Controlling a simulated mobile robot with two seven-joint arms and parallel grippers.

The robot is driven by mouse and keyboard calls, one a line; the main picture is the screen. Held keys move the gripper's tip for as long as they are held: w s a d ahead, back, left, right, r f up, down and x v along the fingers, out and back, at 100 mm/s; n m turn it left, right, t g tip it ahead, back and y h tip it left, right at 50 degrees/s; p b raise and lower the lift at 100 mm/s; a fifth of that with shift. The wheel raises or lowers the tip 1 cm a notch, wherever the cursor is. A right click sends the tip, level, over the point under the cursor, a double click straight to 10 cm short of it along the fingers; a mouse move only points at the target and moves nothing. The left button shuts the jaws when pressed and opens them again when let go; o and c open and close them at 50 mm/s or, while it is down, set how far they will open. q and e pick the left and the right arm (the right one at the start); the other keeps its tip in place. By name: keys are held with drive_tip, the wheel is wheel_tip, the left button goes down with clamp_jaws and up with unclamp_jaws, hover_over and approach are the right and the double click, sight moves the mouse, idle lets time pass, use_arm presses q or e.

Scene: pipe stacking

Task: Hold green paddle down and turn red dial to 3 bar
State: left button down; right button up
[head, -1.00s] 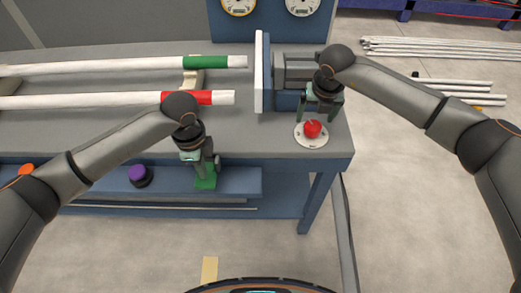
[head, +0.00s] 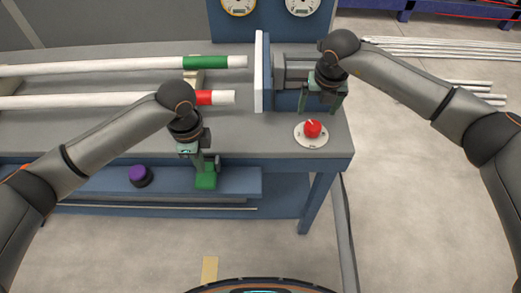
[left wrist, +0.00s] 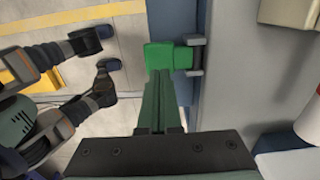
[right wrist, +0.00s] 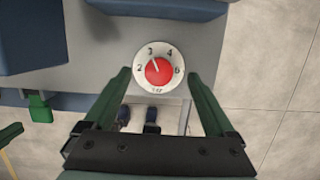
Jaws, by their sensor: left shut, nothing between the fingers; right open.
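The red dial (head: 312,129) sits on a white round plate at the bench's right front corner. In the right wrist view the dial (right wrist: 158,72) has its white pointer line towards the 3. My right gripper (head: 322,108) is open and empty behind and above the dial; its fingers (right wrist: 163,80) are spread to either side of it in the wrist view.
Two white pipes, one with a green band (head: 205,62) and one with a red band (head: 205,97), lie on the bench left of a white upright plate (head: 260,72). A purple knob (head: 138,174) is on the front ledge. Two gauges (head: 238,6) are at the back.

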use_arm(q)
wheel_tip(320, 180, up, 7)
idle(0.6)
drive_tip(key=shift+r, duration=0.1)
idle(0.3)
